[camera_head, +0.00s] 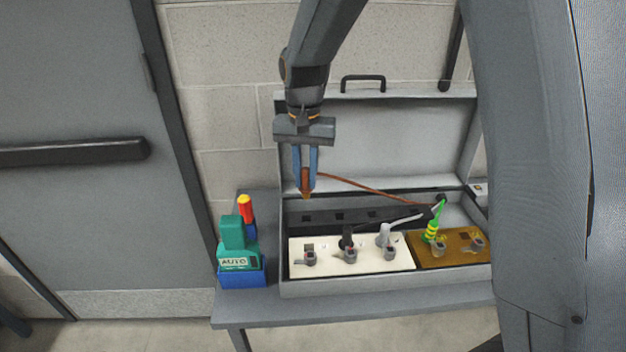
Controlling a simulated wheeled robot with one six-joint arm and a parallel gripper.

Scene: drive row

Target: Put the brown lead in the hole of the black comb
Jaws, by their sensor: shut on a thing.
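My gripper (305,178) is shut on the brown lead's plug (306,187), which hangs tip down. The brown lead's cable (370,186) runs from the plug to the right, toward the right part of the open case. The black comb (323,219) is a dark strip with several square holes, lying along the back inside the case. The plug shows above the comb's left end in the picture. I cannot tell how high it is above the comb.
A grey open case (375,286) stands on a grey table. It holds a white block (325,266) with black and grey leads, and a brown block (460,258) near a green-yellow lead (432,231). A blue bin (242,279) with teal and red-yellow items stands left.

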